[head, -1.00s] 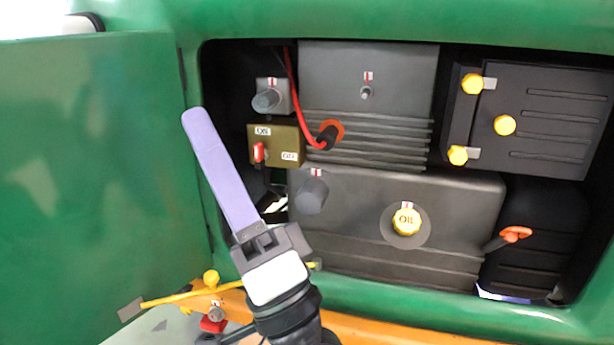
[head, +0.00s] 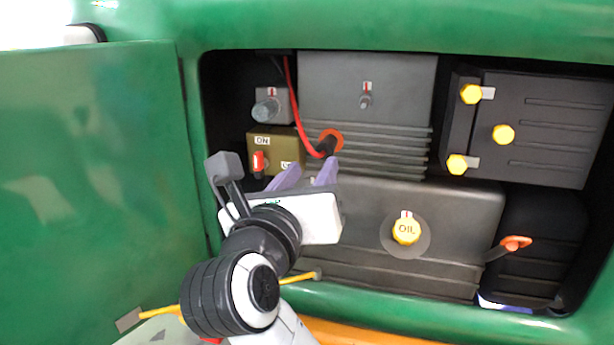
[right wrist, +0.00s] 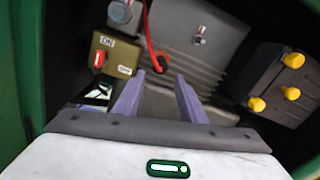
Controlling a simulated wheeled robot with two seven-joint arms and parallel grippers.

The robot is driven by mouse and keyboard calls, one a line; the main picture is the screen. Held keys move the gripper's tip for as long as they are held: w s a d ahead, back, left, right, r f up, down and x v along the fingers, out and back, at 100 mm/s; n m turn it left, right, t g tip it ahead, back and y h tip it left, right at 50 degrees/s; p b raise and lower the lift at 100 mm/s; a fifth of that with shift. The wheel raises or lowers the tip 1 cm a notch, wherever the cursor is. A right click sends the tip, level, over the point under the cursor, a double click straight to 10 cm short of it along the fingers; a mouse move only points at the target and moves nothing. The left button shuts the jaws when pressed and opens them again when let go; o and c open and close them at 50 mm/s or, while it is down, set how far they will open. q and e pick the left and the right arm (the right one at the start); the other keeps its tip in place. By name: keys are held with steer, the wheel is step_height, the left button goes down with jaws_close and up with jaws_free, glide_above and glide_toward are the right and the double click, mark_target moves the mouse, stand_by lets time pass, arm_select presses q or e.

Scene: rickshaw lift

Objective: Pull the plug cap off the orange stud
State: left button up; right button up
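In the right wrist view the cap (right wrist: 160,64) shows just beyond and between the fingertips. My right gripper (head: 307,172) is below and slightly left of the cap, its two purple fingers spread apart with nothing between them. The fingers also show apart in the right wrist view (right wrist: 159,82). The stud is mostly hidden behind the cap there. My left gripper is not in view.
An olive switch box (head: 287,146) with a red toggle stands just left of the cap. A yellow oil cap (head: 406,231) is lower right, and a black box with yellow knobs (head: 540,125) far right. The open green door (head: 90,170) bounds the left side.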

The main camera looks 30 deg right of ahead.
mark_target(324, 153)
steer(key=shift+x, duration=4.1)
steer(key=shift+s, duration=0.1)
steer(key=c, duration=0.9)
